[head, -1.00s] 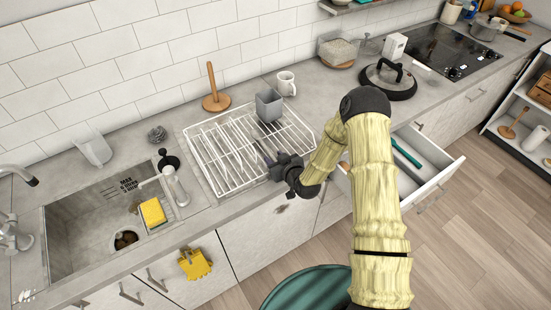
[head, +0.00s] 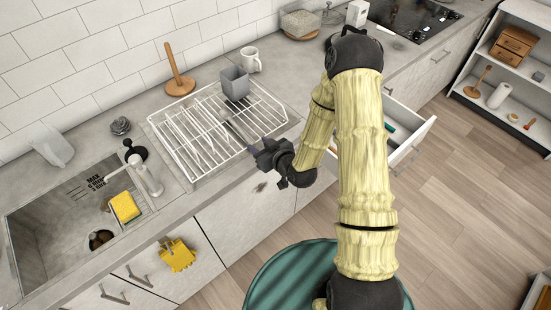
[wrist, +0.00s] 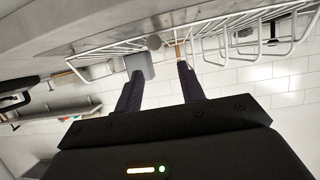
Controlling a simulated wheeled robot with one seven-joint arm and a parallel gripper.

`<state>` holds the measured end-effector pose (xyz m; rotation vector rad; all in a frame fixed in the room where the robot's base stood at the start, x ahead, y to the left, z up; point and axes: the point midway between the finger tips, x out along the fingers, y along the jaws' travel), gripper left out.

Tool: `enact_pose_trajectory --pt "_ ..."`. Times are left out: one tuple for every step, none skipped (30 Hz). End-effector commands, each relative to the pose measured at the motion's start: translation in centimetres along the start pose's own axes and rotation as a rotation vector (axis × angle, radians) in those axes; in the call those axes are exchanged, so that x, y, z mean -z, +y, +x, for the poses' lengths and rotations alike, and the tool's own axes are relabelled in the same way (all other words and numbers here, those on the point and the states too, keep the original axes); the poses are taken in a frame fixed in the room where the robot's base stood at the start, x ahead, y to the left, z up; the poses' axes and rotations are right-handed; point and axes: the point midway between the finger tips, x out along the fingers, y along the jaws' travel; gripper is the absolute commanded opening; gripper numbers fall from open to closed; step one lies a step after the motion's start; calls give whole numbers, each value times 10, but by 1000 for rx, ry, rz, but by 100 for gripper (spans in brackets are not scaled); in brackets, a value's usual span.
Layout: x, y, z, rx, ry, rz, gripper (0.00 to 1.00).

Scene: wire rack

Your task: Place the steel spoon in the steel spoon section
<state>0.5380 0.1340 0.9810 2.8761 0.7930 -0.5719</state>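My gripper (head: 254,149) is at the front right edge of the white wire rack (head: 165,135), low beside the counter edge. In the wrist view its two dark fingers (wrist: 161,72) stand apart with nothing visible between them. A thin grey piece (head: 236,129), perhaps the steel spoon, lies on the rack just beyond the fingers. A round grey end (wrist: 153,42) shows past the fingertips in the wrist view; I cannot tell whether it is the spoon. An open drawer (head: 413,153) is right of my arm, its inside mostly hidden, so the spoon section cannot be made out.
A grey cup-like holder (head: 235,84) stands at the rack's back right. The sink (head: 60,225) is at left. A teal round thing (head: 285,270) is below my arm.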

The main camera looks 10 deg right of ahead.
Motion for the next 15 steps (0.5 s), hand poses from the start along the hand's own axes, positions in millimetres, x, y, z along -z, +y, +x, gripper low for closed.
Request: enact_pose_trajectory --pt "-2 0 -8 -1 0 -1 39" --pt "-3 0 -14 -1 -1 0 39" --pt "-2 1 -21 -2 -1 0 39" --pt "-2 1 -26 -2 0 0 39" --pt "-2 0 -32 -2 0 0 39" --pt "-2 0 -39 -1 0 0 39" --pt "-1 0 -47 -1 -3 1 39" --pt "0 1 -53 -3 -2 2 39" --pt "0 0 -61 -2 -2 2 39" --pt "2 0 -65 0 -3 3 39" --pt "4 0 -65 0 -2 3 39" --pt "5 0 -66 1 -3 3 39" --pt "5 0 -67 1 -3 3 39" --pt "5 0 -68 1 -3 3 39" --pt "5 0 -70 1 -2 3 39"
